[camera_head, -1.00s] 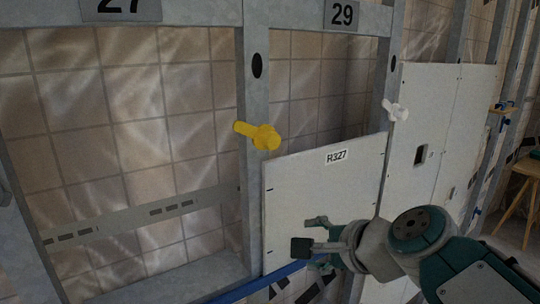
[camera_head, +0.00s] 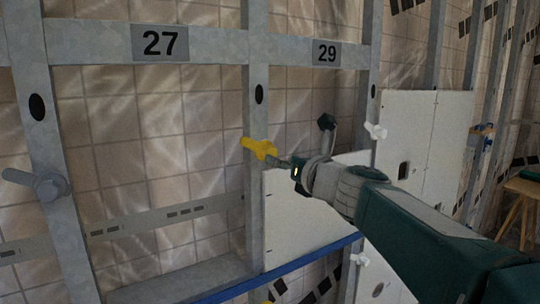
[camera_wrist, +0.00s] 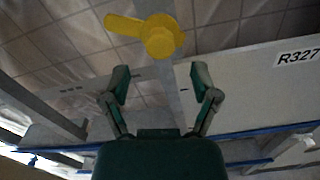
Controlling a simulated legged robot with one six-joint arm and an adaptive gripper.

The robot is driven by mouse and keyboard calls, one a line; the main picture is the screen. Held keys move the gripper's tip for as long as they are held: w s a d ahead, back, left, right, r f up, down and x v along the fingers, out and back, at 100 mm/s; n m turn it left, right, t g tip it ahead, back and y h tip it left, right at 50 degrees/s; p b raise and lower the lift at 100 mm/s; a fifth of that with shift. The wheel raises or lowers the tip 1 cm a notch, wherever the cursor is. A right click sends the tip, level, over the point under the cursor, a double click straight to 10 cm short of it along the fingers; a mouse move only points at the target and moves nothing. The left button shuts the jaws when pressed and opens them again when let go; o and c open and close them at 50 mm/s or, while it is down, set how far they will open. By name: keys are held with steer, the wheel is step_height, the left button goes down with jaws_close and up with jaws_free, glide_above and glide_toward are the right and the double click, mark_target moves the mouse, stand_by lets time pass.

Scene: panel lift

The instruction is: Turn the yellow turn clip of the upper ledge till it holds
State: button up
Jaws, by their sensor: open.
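The yellow turn clip (camera_head: 260,148) sits on the grey upright at the panel's upper left corner, its lever pointing left. In the wrist view the clip (camera_wrist: 158,42) is just beyond the fingertips, its lever also to the left. My gripper (camera_head: 303,143) is open and empty, just right of the clip; one finger is close to it, but I cannot tell whether they touch. The wrist view shows both fingers of my gripper (camera_wrist: 160,76) spread below the clip. The white panel (camera_head: 290,220) stands on the blue ledge (camera_head: 285,268); its R327 label shows in the wrist view.
White clips (camera_head: 375,131) and (camera_head: 360,259) sit on the right upright. A grey clip (camera_head: 48,186) is on the left upright. The crossbeam (camera_head: 100,42) bears plates 27 and 29. The bay left of the panel is open, with tiled wall behind.

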mark_target(259, 148)
steer(key=x, duration=0.5)
steer(key=shift+w+a, duration=0.2)
steer(key=shift+w, duration=0.1)
jaws_close()
